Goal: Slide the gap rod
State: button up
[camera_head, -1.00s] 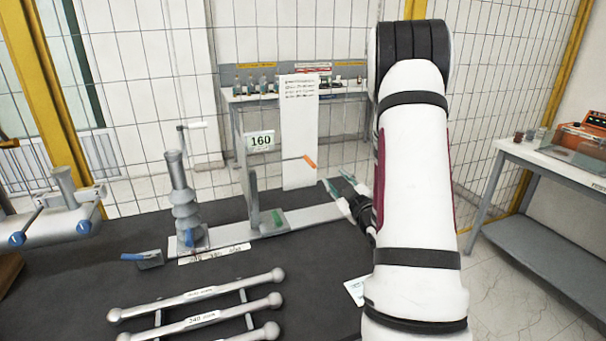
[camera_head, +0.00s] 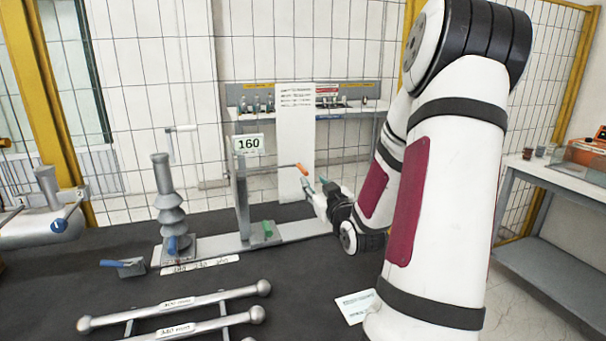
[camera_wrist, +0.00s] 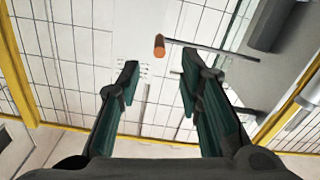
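The gap rod is a thin grey rod with an orange end handle (camera_head: 301,168), which sticks out to the right from the upright post (camera_head: 241,200) below the "160" sign. In the wrist view the orange handle (camera_wrist: 159,46) sits just beyond and between the fingertips, with the rod (camera_wrist: 205,49) running off to the right. My gripper (camera_head: 317,183) is open, just right of and slightly below the handle in the head view. Its two green-lined fingers (camera_wrist: 158,62) are spread with nothing between them. Contact with the handle does not show.
A grey ribbed bushing (camera_head: 171,208) stands left of the post on the same long base. A green block (camera_head: 265,231) lies by the post's foot. Ball-ended bars (camera_head: 180,303) lie at the front. A white paper sheet (camera_head: 294,130) hangs behind the handle.

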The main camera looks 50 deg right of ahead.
aim_at(307, 174)
jog(key=x, duration=0.9)
jog(key=shift+w+d, duration=0.15)
grip_shut()
